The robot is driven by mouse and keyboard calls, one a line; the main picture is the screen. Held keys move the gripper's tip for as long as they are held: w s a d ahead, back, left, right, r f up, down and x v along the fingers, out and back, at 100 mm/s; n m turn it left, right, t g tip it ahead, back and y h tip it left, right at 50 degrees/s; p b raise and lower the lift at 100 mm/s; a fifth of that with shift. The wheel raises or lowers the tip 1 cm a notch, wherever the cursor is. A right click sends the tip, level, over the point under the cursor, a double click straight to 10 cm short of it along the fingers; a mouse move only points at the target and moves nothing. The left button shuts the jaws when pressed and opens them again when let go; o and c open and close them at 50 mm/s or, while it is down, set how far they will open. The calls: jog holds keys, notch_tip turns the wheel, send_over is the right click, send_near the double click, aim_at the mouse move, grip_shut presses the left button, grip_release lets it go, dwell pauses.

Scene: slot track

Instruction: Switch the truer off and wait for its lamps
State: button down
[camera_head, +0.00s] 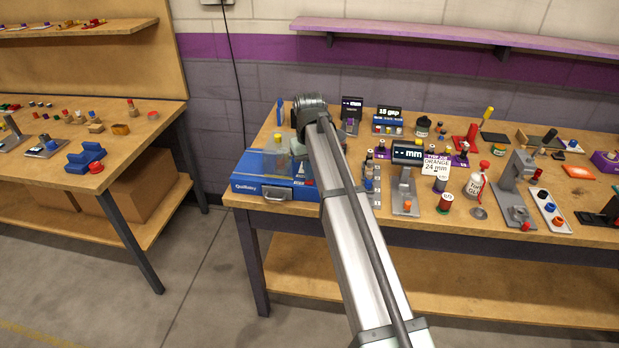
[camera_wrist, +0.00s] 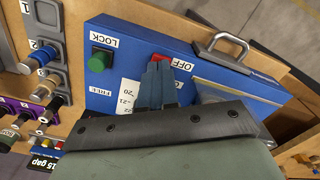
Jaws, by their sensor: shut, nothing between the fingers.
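The truer, a blue box marked "Quillaby" (camera_head: 245,188), stands at the left end of the bench. In the wrist view its blue top (camera_wrist: 140,38) carries a green button (camera_wrist: 100,60) by a LOCK label, a FREE label, a white number scale (camera_wrist: 127,98) and an OFF label (camera_wrist: 181,65). A bit of red (camera_wrist: 158,58) shows at the OFF label, mostly hidden behind my gripper (camera_wrist: 159,67). My gripper is shut and empty, its tips over the OFF spot; I cannot tell whether they touch. I cannot make out any lit lamp.
A metal handle (camera_wrist: 222,48) sticks out at the truer's front edge. A numbered grey rack (camera_wrist: 45,60) with plugs stands beside it. Gauges, a display (camera_head: 408,153) and several small parts crowd the bench to the right. Open floor lies left of the bench.

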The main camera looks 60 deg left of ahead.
jog(key=shift+r, duration=2.95)
jog(key=w+d+f+g+y, duration=0.1)
jog(key=w+d+f+g, duration=0.25)
jog(key=d+f, duration=0.65)
jog(key=w+d+f+g, duration=0.2)
jog(key=w+d+f, duration=0.4)
jog(key=d, duration=0.8)
jog(key=w+d+f+m, duration=0.2)
jog(key=d+f+m, duration=0.4)
jog(key=d+f, duration=1.85)
jog(key=s+d+f+m, duration=0.35)
jog(key=d+f, duration=0.35)
jog(key=d, duration=0.4)
jog(key=s+d+f+m, duration=0.2)
jog(key=s+d+f, duration=0.3)
jog(key=s+d, duration=0.5)
jog(key=s+d+f+m+g+h, duration=0.1)
jog(key=s+d+f+m, duration=0.2)
jog(key=s+d, duration=0.7)
jog(key=s+f, duration=0.2)
jog(key=s, duration=0.1)
jog(key=shift+d, duration=0.2)
